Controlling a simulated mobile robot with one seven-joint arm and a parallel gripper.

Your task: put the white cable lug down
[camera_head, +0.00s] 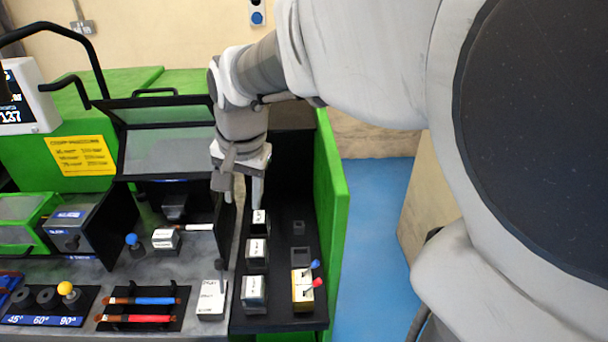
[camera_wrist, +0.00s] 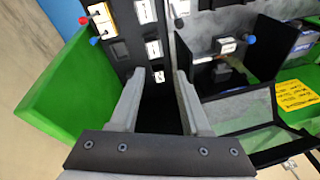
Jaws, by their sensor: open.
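My gripper (camera_head: 238,190) is open over the far end of a black rack (camera_head: 285,318). In the wrist view my gripper (camera_wrist: 157,92) has its two grey fingers spread wide, with nothing visible held between them. Just beyond the fingertips a small block with a white label (camera_head: 259,217) sits on the rack; it also shows in the wrist view (camera_wrist: 159,76). Two larger white-labelled blocks (camera_head: 257,252) (camera_head: 253,291) stand nearer in the same row. The labels are too small to read, so I cannot tell which piece is the white cable lug.
A yellow-sided block (camera_head: 303,292) with red and blue knobs stands on the rack's right side. An empty-looking dark square holder (camera_head: 299,255) is behind it. A green panel (camera_head: 332,200) rises along the right. A tilted clear guard (camera_head: 167,150) stands to the left.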

